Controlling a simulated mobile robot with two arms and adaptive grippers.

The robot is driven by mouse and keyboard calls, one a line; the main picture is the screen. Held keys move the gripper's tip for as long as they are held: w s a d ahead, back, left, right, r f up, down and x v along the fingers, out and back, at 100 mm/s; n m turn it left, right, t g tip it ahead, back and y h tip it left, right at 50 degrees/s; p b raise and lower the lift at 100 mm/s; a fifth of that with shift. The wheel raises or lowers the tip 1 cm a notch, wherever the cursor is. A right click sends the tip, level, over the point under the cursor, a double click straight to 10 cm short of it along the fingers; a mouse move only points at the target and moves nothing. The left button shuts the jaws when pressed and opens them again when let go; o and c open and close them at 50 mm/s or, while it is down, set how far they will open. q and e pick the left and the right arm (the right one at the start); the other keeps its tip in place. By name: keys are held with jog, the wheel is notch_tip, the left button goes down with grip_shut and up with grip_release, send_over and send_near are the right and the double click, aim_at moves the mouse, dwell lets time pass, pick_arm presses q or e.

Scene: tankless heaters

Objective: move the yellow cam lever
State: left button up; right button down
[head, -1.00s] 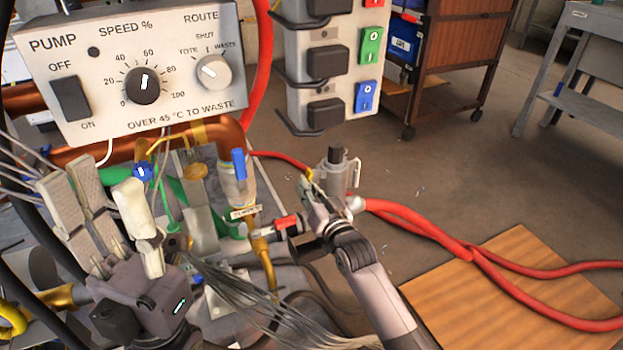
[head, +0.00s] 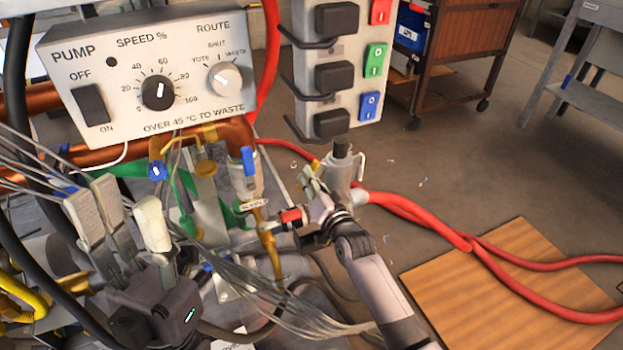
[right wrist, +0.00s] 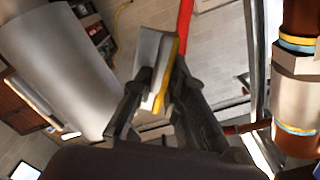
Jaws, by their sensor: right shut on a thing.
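The yellow cam lever (right wrist: 168,75) shows in the right wrist view as a yellow edge beside a pale grey plate. My right gripper (right wrist: 162,78) is shut on it, with a dark finger on each side. In the head view a small yellow part (head: 315,166) shows at my right gripper (head: 314,186), just left of the grey cylindrical coupling (head: 342,172); the fingers are too small there to read clearly. My left gripper (head: 128,212) is at the lower left, its pale fingers apart, with nothing seen between them.
The pump control box (head: 155,75) hangs above the copper pipe (head: 130,150). Switches (head: 335,70) hang above the coupling. A blue-handled valve (head: 248,162) and grey cables (head: 270,305) lie between the arms.

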jog(key=c, duration=1.9)
grip_release()
jog(key=shift+s+d, duration=0.1)
jog(key=v, duration=1.2)
